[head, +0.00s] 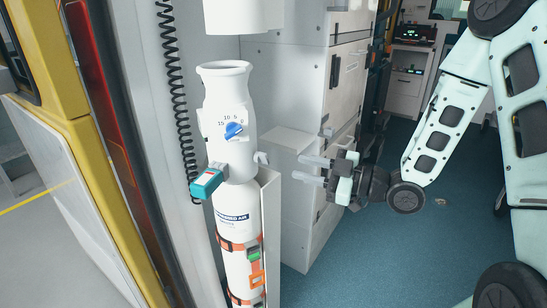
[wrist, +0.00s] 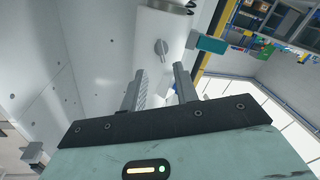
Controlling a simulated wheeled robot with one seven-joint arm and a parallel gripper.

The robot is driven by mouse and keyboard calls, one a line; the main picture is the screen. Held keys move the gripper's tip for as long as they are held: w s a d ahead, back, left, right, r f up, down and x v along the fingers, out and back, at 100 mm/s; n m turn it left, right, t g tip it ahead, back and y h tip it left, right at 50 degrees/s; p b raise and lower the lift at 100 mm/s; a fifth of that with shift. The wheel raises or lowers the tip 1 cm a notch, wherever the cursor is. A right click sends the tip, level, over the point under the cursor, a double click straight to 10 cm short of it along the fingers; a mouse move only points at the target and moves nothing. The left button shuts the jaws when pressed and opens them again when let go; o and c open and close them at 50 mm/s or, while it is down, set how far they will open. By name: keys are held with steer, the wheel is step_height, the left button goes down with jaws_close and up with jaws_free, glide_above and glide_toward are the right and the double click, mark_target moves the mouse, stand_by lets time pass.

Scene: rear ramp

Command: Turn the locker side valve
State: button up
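A white air cylinder (head: 232,205) stands upright at the left of the locker, in the head view. A small grey-white side valve knob (head: 261,157) sticks out of its right side, facing my gripper. The knob shows in the wrist view (wrist: 161,47) on the white cylinder body (wrist: 158,22), just beyond and between my fingertips. My gripper (head: 303,168) points left at the knob, with a gap between them. Its two fingers are apart with nothing between them, as the wrist view also shows (wrist: 159,72).
A blue dial (head: 234,130) and a teal fitting (head: 207,183) sit on the cylinder's front and left. Orange straps (head: 240,243) hold it. White locker drawers (head: 345,75) with handles stand behind. The blue floor (head: 365,250) is clear at right.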

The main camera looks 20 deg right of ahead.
mark_target(268, 160)
steer(key=x, duration=0.9)
steer(key=shift+c, duration=0.3)
steer(key=shift+w, duration=0.1)
steer(key=c, duration=0.6)
